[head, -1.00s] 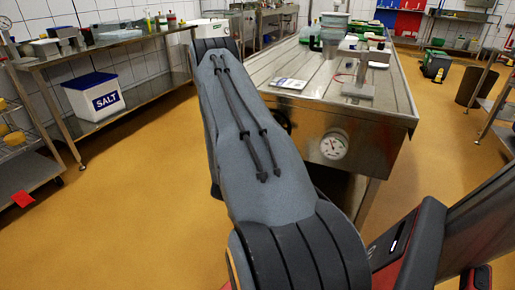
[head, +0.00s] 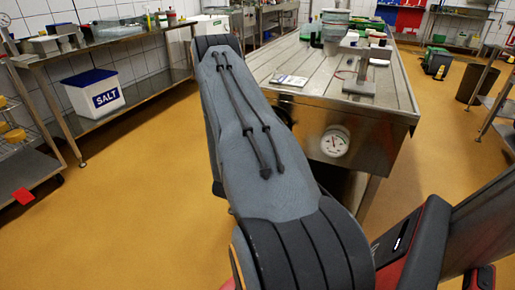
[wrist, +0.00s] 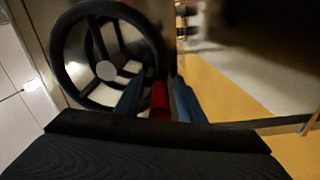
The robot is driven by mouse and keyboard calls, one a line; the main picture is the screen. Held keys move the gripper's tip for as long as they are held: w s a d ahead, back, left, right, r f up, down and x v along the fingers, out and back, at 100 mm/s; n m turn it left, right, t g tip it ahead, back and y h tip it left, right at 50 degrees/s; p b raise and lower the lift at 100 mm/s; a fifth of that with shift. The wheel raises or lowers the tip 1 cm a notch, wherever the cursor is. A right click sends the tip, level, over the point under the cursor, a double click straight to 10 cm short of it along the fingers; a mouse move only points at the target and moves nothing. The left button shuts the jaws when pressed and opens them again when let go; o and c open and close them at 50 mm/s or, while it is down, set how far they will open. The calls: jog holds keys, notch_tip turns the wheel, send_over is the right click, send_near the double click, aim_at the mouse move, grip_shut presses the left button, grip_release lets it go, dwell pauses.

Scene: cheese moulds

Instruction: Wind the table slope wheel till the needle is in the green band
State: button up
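The black slope wheel (wrist: 106,71) fills the left of the wrist view, with a pale hub and dark spokes. A red handle (wrist: 160,100) stands at its right rim. My gripper (wrist: 160,96) has one blue finger on each side of this handle and appears shut on it. In the head view the wheel is mostly hidden behind my arm. The round white dial (head: 335,141) is on the front of the steel table (head: 330,92). Its dark needle points roughly upward and a little green shows on its face; whether they line up is too small to tell.
A notepad (head: 289,81) and a steel stand (head: 360,84) are on the table top, with containers (head: 334,32) farther back. A white salt bin (head: 94,95) sits on the left bench's lower shelf. Open yellow floor (head: 140,200) lies left of my arm.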

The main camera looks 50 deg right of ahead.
jog(key=v, duration=0.7)
jog(key=shift+a, duration=0.4)
jog(key=shift+s, duration=0.15)
jog(key=w+a+r+m+t+y+p, duration=0.1)
jog(key=w+a+r+t+y+p, duration=0.3)
jog(key=w+a+y, duration=0.45)
jog(key=a+r+g+y+p, duration=0.1)
jog(key=a+r+y, duration=0.25)
jog(key=a, duration=0.45)
jog(key=a+r+g+y+p, duration=0.15)
jog(key=a+r, duration=0.25)
jog(key=a, duration=0.5)
jog(key=s+a+r+g+y+p, duration=0.1)
jog(key=s+a+r+g+y, duration=0.15)
jog(key=s+a+r, duration=0.5)
jog(key=s+a+r+g+p, duration=0.1)
jog(key=s+a+r+g, duration=0.1)
jog(key=s, duration=0.6)
jog(key=s+a+r+g+y+p, duration=0.1)
jog(key=s+a+r, duration=0.3)
jog(key=s, duration=0.5)
jog(key=shift+g, duration=0.6)
